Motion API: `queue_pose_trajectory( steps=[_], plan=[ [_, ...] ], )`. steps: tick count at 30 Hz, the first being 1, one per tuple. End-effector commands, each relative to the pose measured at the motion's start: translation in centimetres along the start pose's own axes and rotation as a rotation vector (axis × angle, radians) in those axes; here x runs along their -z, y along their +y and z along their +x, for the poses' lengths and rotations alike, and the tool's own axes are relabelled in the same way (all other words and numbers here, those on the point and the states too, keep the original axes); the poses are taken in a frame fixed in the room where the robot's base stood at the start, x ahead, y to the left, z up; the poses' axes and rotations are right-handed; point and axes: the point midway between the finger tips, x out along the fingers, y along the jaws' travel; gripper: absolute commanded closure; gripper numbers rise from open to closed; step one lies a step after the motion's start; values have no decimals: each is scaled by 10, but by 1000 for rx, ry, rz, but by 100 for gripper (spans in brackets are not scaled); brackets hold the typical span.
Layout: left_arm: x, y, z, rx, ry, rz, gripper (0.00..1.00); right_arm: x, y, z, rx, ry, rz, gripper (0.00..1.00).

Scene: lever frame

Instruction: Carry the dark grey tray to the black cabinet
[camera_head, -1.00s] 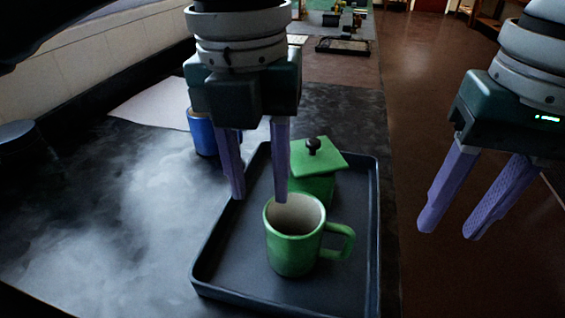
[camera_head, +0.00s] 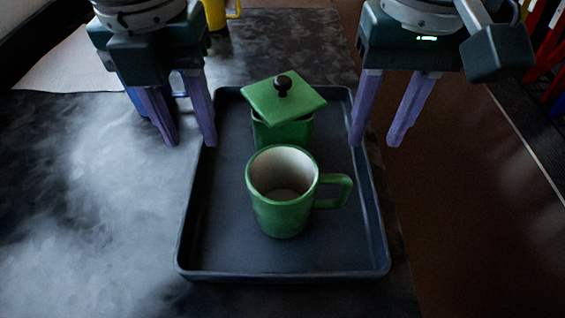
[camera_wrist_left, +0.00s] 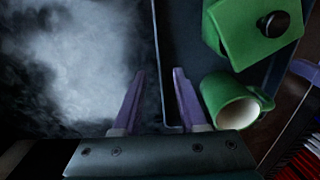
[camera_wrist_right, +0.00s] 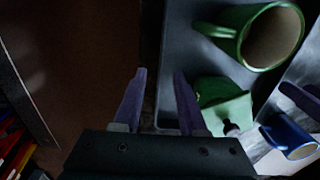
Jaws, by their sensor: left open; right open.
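The dark grey tray (camera_head: 230,262) lies on a dark worktop and carries a green mug (camera_head: 283,212) and a green lidded box (camera_head: 284,100) with a black knob. My left gripper (camera_head: 192,143) is open and empty at the tray's left wall. In the left wrist view the wall of the tray (camera_wrist_left: 160,50) shows between its fingers. My right gripper (camera_head: 375,143) is open and empty at the right wall. In the right wrist view the tray's edge (camera_wrist_right: 166,50) shows between its fingers. Whether the fingers reach below the rim is unclear. I cannot make out the black cabinet.
A blue cup (camera_wrist_right: 288,137) stands behind the tray's left corner, mostly hidden by my left gripper in the head view. A yellow mug (camera_head: 214,14) and a pale sheet (camera_head: 68,68) are further back. Brown floor (camera_head: 460,200) is open at the right. Red objects (camera_head: 556,65) stand far right.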

Motion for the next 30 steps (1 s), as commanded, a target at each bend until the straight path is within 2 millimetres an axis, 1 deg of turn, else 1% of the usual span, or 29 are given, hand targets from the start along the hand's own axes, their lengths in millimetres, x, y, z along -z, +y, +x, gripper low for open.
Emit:
queue_pose_trajectory(
  steps=[1,3,6,9,13,21,30],
  plan=[
    [1,0,10,-1,5,-3,59,-1,0,9,-2,-4,1,59],
    [1,0,20,0,4,-2,59,-1,0,20,-1,-3,0,59],
    [1,0,34,0,4,-2,59,-1,0,33,0,-3,0,59],
    [0,0,42,-1,3,-1,59,0,0,42,0,-2,1,59],
    [0,0,48,-1,0,-1,59,0,0,48,0,-1,-1,59],
    [0,0,48,0,0,-1,59,0,0,48,1,0,-1,59],
    [0,0,48,0,0,-1,92,0,0,48,1,0,-1,92]
  ],
)
